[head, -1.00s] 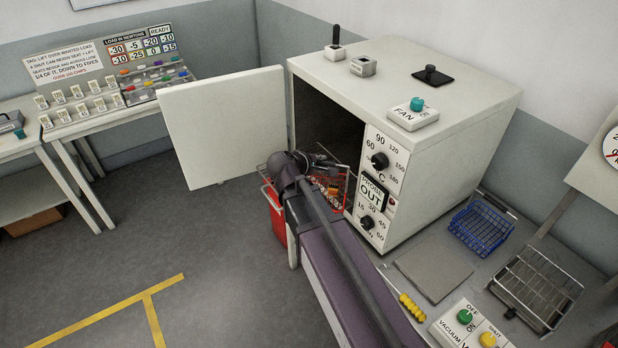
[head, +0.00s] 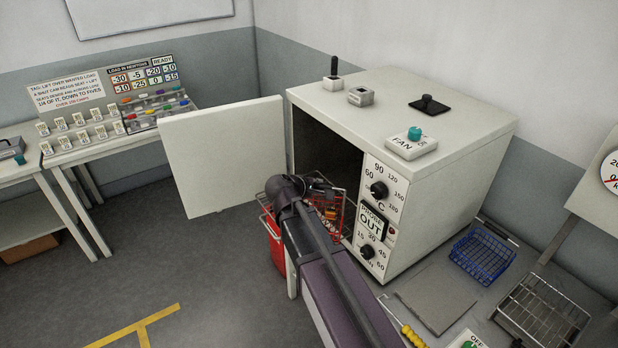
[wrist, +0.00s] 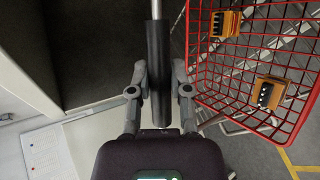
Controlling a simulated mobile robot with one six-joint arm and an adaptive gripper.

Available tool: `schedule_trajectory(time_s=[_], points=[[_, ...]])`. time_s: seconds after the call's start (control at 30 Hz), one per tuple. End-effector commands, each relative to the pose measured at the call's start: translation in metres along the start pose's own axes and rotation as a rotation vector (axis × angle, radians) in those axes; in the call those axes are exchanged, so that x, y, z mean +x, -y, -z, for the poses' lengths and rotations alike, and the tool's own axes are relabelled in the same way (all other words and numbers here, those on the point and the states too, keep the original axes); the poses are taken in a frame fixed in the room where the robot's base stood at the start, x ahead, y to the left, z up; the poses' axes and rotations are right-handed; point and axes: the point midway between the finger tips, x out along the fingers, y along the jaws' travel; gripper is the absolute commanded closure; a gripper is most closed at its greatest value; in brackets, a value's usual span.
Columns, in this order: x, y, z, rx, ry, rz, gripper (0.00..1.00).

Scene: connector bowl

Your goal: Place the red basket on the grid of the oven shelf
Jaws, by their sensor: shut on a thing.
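The red wire basket (head: 338,221) is in front of the oven's (head: 455,118) dark opening, partly hidden by my arm. It holds orange-brown connectors (wrist: 225,24). In the wrist view the basket (wrist: 297,110) lies to the right of my gripper (wrist: 161,85). The gripper is shut on a black sleeve (wrist: 158,60) on a metal rod, seemingly the basket's handle; the join is out of view. Grey wires of a grid (wrist: 212,122) show behind and beside the basket. I cannot tell whether the basket touches the grid.
The oven door (head: 222,155) stands wide open on the left. A red bin (head: 273,244) is below the basket. A blue basket (head: 482,257) and a metal wire rack (head: 540,312) are on the bench to the right. A side table with a label board is at far left.

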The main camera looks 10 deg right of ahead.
Motion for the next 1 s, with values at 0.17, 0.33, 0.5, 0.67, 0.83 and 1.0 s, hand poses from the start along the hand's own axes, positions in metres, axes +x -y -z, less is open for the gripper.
schedule_trajectory(time_s=[0.17,0.33,0.5,0.67,0.83,1.0], points=[[0.017,-0.012,0.019,-0.001,0.000,-0.001,1.00],[0.036,-0.026,0.040,-0.001,0.000,-0.001,1.00],[0.054,-0.039,0.060,-0.001,0.000,-0.001,1.00],[0.067,-0.048,0.074,-0.001,0.000,-0.001,1.00],[0.073,-0.052,0.080,-0.001,-0.001,-0.001,1.00],[0.073,-0.052,0.080,-0.001,-0.001,-0.002,1.00]])
